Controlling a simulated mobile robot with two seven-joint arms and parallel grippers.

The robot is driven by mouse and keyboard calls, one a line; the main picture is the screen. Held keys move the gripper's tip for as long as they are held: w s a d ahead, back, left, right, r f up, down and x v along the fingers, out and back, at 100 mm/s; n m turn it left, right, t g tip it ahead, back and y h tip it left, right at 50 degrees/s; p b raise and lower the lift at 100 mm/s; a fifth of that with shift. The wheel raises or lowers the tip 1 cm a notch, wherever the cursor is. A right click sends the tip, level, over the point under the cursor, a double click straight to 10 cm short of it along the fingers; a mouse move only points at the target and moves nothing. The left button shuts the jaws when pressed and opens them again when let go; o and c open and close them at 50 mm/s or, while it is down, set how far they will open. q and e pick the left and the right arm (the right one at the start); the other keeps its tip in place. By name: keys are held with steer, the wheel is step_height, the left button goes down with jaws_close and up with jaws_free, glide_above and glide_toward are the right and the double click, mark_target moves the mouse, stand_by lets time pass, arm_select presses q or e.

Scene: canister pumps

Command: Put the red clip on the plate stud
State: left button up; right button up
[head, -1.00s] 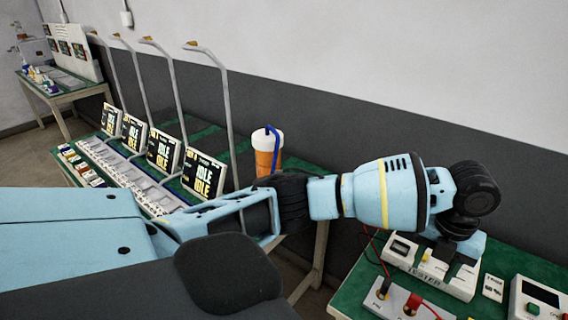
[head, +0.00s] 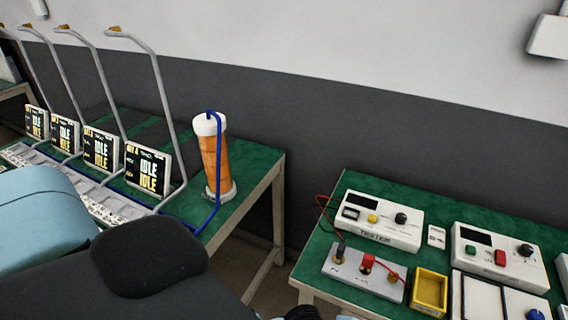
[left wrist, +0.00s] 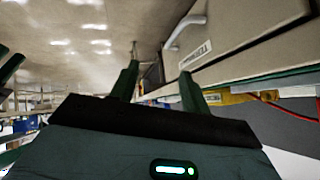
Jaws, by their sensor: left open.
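A small red piece (head: 367,262), which looks like the red clip, is on the pale block (head: 352,276) on the right-hand green table, with a red lead running right from it. I cannot tell whether it is seated on a stud. A black clip (head: 339,251) stands upright to its left. The white tester (head: 378,222) is behind. My left gripper (left wrist: 158,85) is open, with nothing visible between its dark green fingers. A red wire (left wrist: 270,105) shows beyond its right finger. The gripper itself is not clearly visible in the head view. My right gripper is not in view.
A yellow bin (head: 429,290) sits right of the block. A white control box (head: 498,255) stands farther right. A tall orange canister (head: 213,165) with a blue tube stands on the left table. A gap separates the two tables.

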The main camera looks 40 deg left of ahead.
arm_select(q)
steer(key=s+a+f+n+y, duration=0.1)
steer(key=s+a+f+n, duration=0.2)
steer(key=s, duration=0.4)
steer(key=s+a+f+n+t+y, duration=0.1)
steer(key=s+a+f+n+y, duration=0.1)
steer(key=s+a+n, duration=0.3)
steer(key=s+a+f+n+t+y, duration=0.1)
steer(key=s+a+f+n, duration=0.4)
steer(key=s, duration=0.5)
steer(key=shift+s+a+y, duration=0.15)
steer(key=shift+a+y, duration=0.55)
steer(key=shift+a, duration=0.5)
steer(key=shift+f, duration=0.15)
